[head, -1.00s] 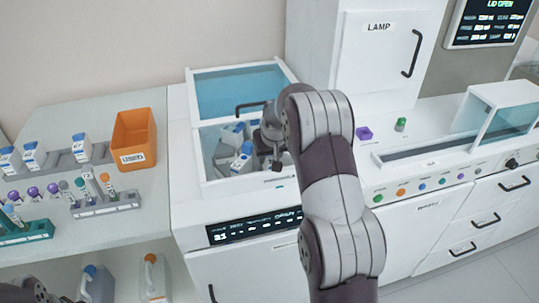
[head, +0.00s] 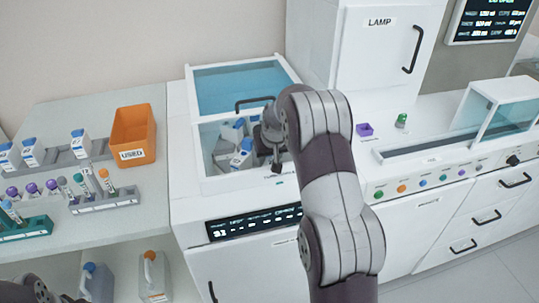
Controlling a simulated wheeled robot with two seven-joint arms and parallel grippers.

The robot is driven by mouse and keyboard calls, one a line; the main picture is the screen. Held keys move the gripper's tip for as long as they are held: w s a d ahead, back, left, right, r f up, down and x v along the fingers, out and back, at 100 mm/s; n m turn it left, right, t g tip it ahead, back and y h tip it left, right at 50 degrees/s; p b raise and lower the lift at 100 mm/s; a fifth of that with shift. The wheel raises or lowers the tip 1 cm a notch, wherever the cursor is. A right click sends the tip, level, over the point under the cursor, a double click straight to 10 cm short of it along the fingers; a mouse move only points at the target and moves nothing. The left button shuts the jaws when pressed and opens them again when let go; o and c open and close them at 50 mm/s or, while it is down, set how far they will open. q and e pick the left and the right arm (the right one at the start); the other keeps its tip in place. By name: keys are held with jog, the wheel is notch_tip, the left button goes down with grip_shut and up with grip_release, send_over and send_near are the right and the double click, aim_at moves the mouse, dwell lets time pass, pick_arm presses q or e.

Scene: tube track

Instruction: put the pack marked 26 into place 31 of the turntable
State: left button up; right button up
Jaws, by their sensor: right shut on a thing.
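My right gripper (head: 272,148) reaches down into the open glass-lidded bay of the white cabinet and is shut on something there. My own arm hides most of the held thing, so I cannot read a mark on it. White packs with blue tops (head: 241,158) stand in the bay just left of the gripper. The turntable (head: 222,152) under them shows only in part, and its place numbers are not readable. More white and blue packs (head: 33,152) stand in a grey rack on the left bench. My left gripper is out of view.
An orange bin marked USED (head: 133,134) stands on the left bench near tube racks (head: 105,203). The bay's raised blue lid (head: 235,90) is behind the gripper. The LAMP cabinet (head: 375,55) rises right of the bay. Jugs (head: 155,278) sit on the shelf below.

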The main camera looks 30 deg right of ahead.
jog(key=shift+f, duration=0.35)
dwell(0.3)
jog(key=o, duration=1.3)
jog(key=v, duration=1.2)
jog(key=shift+s+r, duration=0.15)
jog(key=shift+r, duration=0.1)
